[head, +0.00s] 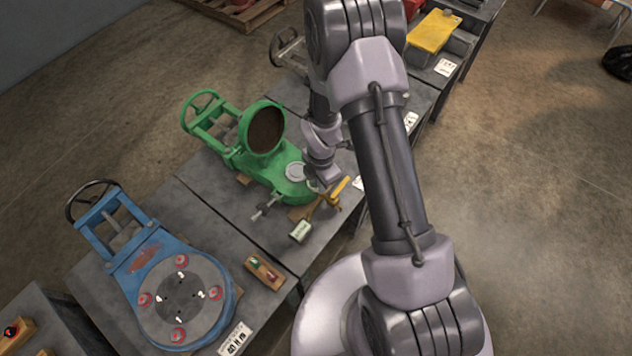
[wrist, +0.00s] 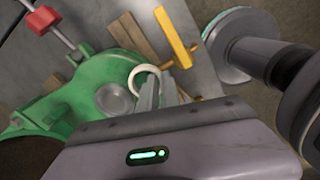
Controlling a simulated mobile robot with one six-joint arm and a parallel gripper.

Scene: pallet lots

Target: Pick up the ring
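The ring (wrist: 143,70) is a small cream-white band in the wrist view, at the edge of the green valve body (wrist: 85,70). My gripper (wrist: 159,76) has its two grey fingers right at the ring, with the ring's right side by the fingertips. The fingers hide the ring's lower right part. The fingers are close together; I cannot tell whether they press on the ring. In the head view my gripper (head: 322,186) points down beside the green valve body (head: 290,188), and the ring is mostly hidden.
A yellow bar tool (wrist: 173,38) stands close to the right of the ring, by wooden blocks (wrist: 128,35). A round grey disc (head: 296,171) sits on the green body. A blue valve (head: 165,255) stands on the table to the left. A white labelled block (head: 300,231) lies near the table edge.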

